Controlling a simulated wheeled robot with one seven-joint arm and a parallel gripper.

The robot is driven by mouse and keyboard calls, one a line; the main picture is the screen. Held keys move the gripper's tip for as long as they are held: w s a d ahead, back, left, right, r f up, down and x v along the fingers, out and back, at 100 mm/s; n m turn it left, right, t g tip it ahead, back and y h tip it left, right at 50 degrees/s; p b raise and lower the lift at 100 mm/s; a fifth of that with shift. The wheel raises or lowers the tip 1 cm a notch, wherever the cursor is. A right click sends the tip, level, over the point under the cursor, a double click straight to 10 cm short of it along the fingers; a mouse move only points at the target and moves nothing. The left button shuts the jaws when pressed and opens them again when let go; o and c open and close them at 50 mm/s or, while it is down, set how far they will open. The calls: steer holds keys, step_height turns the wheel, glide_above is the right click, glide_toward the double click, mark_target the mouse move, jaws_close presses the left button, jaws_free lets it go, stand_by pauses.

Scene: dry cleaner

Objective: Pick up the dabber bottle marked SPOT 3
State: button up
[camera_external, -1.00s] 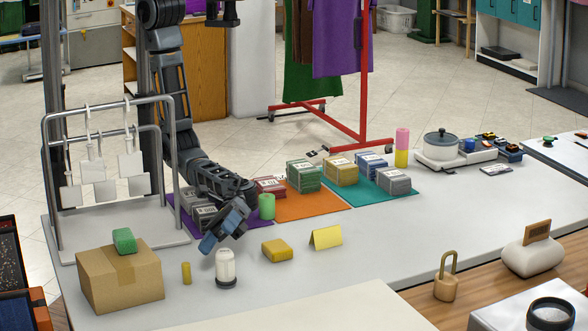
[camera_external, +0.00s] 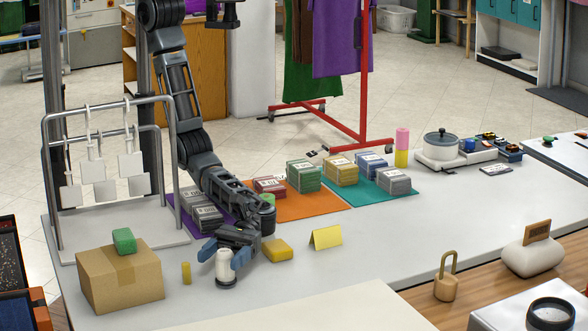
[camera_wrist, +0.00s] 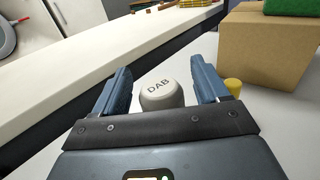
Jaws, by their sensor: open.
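A white dabber bottle (camera_external: 226,270) with a dark base stands upright on the grey counter, near its front left. In the wrist view its rounded white top (camera_wrist: 161,93) reads "DAB"; no SPOT number can be read in either view. My gripper (camera_external: 224,256) is open, with its blue fingers on either side of the bottle's upper part. In the wrist view the gripper (camera_wrist: 162,88) shows the bottle between the two fingers, with a visible gap on each side. The fingers partly hide the bottle in the external view.
A yellow sponge-like block (camera_external: 278,250) lies just right of my gripper. A small yellow cylinder (camera_external: 186,273) and a cardboard box (camera_external: 120,277) with a green block (camera_external: 124,241) stand left. A yellow folded card (camera_external: 326,237) is farther right. A metal rack (camera_external: 112,190) stands behind the box.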

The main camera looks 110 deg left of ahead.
steer(key=shift+d, duration=0.15)
steer(key=shift+c, duration=0.4)
steer(key=c, duration=1.1)
